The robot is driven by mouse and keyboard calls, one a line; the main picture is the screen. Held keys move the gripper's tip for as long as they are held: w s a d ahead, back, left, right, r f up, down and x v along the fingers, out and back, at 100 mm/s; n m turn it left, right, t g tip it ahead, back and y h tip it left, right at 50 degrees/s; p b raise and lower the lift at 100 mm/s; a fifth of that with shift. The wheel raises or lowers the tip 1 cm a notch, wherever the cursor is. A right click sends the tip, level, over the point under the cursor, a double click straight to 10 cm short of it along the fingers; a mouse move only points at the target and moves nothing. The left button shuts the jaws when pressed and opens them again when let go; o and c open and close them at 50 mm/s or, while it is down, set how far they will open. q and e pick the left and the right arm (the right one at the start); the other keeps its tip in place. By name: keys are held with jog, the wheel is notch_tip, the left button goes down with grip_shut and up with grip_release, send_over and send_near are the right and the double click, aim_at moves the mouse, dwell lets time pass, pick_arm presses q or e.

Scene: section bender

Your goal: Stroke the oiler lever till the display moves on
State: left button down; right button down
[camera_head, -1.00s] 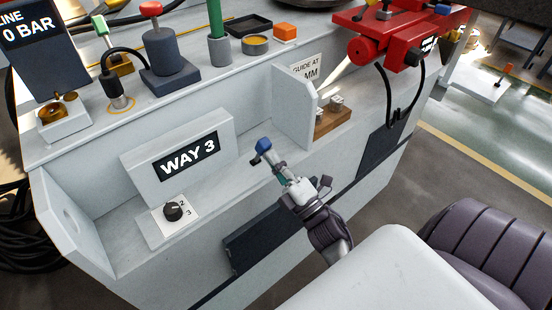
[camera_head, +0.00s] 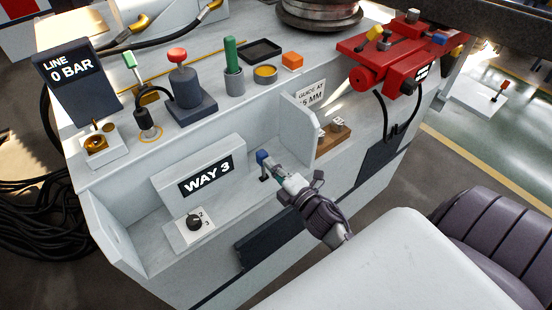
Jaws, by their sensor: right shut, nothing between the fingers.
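A lever with a blue knob (camera_head: 263,157) and a short dark stem stands in the recess of the grey machine front. My right gripper (camera_head: 275,169) is shut with nothing held. Its tips are at the right side of the knob, and they seem to touch it. The gripper partly covers the lever. A display (camera_head: 206,177) left of the lever reads WAY 3. A black selector knob (camera_head: 194,223) sits on a white plate in front of that display. A second display (camera_head: 70,67) at the upper left reads LINE 0 BAR. My left gripper is not in view.
A side wall (camera_head: 299,125) of the recess rises behind and right of the lever. A wooden block (camera_head: 333,135) lies beyond it. The ledge above holds a red-topped plunger (camera_head: 178,56), a green handle (camera_head: 230,53) and a brass fitting (camera_head: 96,146). A red unit (camera_head: 398,68) stands at the right.

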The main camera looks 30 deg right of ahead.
aim_at(264, 157)
jog(key=shift+w+a+r, duration=0.1)
jog(key=shift+w, duration=0.55)
jog(key=shift+w+a+r, duration=0.1)
jog(key=shift+w, duration=0.75)
jog(key=shift+r, duration=0.2)
jog(key=shift+d, duration=0.1)
